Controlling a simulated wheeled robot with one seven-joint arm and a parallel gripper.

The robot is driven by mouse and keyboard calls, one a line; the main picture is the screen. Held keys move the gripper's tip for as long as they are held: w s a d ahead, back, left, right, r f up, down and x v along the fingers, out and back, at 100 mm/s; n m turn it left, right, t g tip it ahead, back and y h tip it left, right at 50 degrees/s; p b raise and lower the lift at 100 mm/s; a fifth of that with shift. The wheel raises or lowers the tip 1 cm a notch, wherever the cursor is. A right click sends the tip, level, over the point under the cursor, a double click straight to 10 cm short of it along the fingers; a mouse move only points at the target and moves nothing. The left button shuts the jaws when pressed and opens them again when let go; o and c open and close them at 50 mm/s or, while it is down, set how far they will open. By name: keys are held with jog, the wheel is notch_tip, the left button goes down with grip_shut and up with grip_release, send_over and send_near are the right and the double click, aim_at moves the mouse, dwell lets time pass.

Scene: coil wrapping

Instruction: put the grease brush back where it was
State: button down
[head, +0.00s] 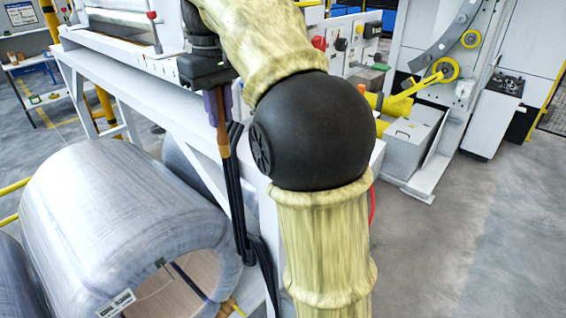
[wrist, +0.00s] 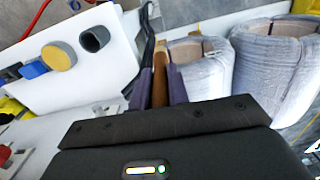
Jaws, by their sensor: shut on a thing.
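My gripper (head: 217,105) hangs pointing down beside the white machine frame, above and to the right of the large wrapped coil. Its two purple fingers are shut on the grease brush, whose brown-orange handle (head: 223,130) shows just below them. In the wrist view the brown handle (wrist: 160,86) stands between the purple fingers (wrist: 161,90). The bristle end cannot be told apart from the dark cables behind it. A dark hollow cup (wrist: 95,40) stands empty on a white panel (wrist: 110,68) to the left of the fingers, apart from the brush.
A grey round part with a yellow face (wrist: 60,56) and a blue part (wrist: 33,69) sit near the cup. A wrapped coil (head: 110,215) lies at left. Black cables (head: 238,195) run down the frame (head: 150,88). The floor at right (head: 470,230) is clear.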

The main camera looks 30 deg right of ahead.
jog(key=d+r+m+p, duration=0.3)
jog(key=d+m, duration=0.2)
jog(key=d, duration=0.7)
jog(key=shift+s+d+r+p, duration=0.25)
jog(key=shift+d+r+p, duration=0.1)
jog(key=shift+d+p, duration=0.05)
jog(key=shift+f, duration=0.1)
jog(key=shift+f, duration=2.8)
jog(key=shift+f, duration=0.1)
jog(key=shift+f+p, duration=0.3)
jog(key=shift+f, duration=1.7)
jog(key=shift+f, duration=0.2)
